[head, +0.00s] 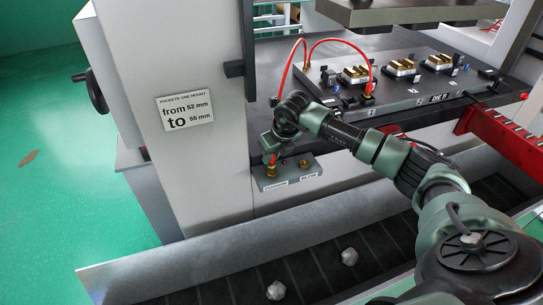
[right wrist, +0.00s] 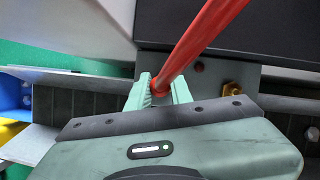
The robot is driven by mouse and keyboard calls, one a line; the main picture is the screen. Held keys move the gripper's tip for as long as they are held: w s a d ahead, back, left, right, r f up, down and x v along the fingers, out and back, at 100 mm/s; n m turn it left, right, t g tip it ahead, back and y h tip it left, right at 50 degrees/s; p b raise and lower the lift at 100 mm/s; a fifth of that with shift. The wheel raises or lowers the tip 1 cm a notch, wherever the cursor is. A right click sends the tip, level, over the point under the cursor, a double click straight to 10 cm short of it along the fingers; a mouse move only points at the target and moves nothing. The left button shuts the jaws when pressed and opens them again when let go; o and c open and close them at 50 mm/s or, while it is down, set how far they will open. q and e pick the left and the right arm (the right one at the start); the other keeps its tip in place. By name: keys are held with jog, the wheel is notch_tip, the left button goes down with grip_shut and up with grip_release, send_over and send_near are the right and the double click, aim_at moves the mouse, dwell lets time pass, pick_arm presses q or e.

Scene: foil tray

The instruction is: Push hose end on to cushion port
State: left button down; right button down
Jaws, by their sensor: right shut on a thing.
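My right gripper (head: 271,153) is shut on the red hose (right wrist: 200,45) near its end. In the head view it is right above a grey port block (head: 287,178) with two brass ports. A bit of red hose end (head: 272,159) shows below the fingers, over the left brass port (head: 271,171), whose label seems to read cushion. I cannot tell whether the hose end touches that port. The right brass port (head: 303,163) is bare. In the right wrist view the fingers (right wrist: 158,90) hide the hose end; one brass port (right wrist: 231,88) shows to the right.
The hose arches up from the die plate (head: 405,93), which carries several brass-topped blocks. A grey press column (head: 185,60) stands left of the gripper. A dark trough (head: 230,290) with two pale lumps lies in front. A red rail (head: 505,140) is at right.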

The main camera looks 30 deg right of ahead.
jog(key=c, duration=0.7)
grip_release()
jog(key=shift+r, duration=0.15)
jog(key=shift+r+p, duration=1.95)
jog(key=shift+r, duration=1.45)
grip_shut()
